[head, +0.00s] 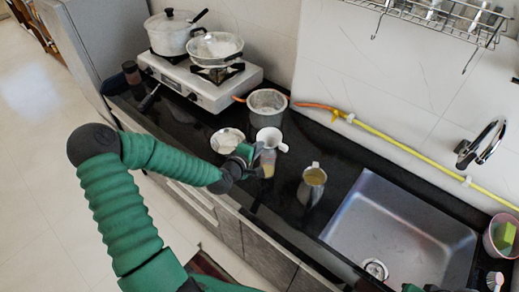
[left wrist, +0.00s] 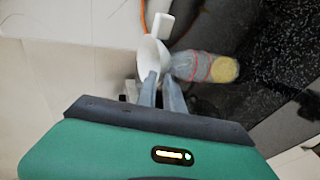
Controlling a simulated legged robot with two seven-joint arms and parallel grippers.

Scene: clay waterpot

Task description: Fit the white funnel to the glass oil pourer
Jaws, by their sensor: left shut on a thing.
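The white funnel (head: 269,136) is above the glass oil pourer (head: 268,164), which stands on the black counter with yellow oil at its bottom. My left gripper (head: 255,154) reaches in from the left and is shut on the funnel. In the left wrist view, the fingers (left wrist: 160,84) close at the edge of the white funnel (left wrist: 150,52). The pourer (left wrist: 205,67) shows just to the right, its neck end close to the funnel. I cannot tell whether the funnel sits in the pourer's mouth. My right gripper's fingers are not in view.
A metal jug with yellow contents (head: 313,179) stands right of the pourer, before the steel sink (head: 400,225). A bowl of white stuff (head: 227,140) and a metal pot (head: 267,104) stand close behind the gripper. A gas stove (head: 200,82) is farther back.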

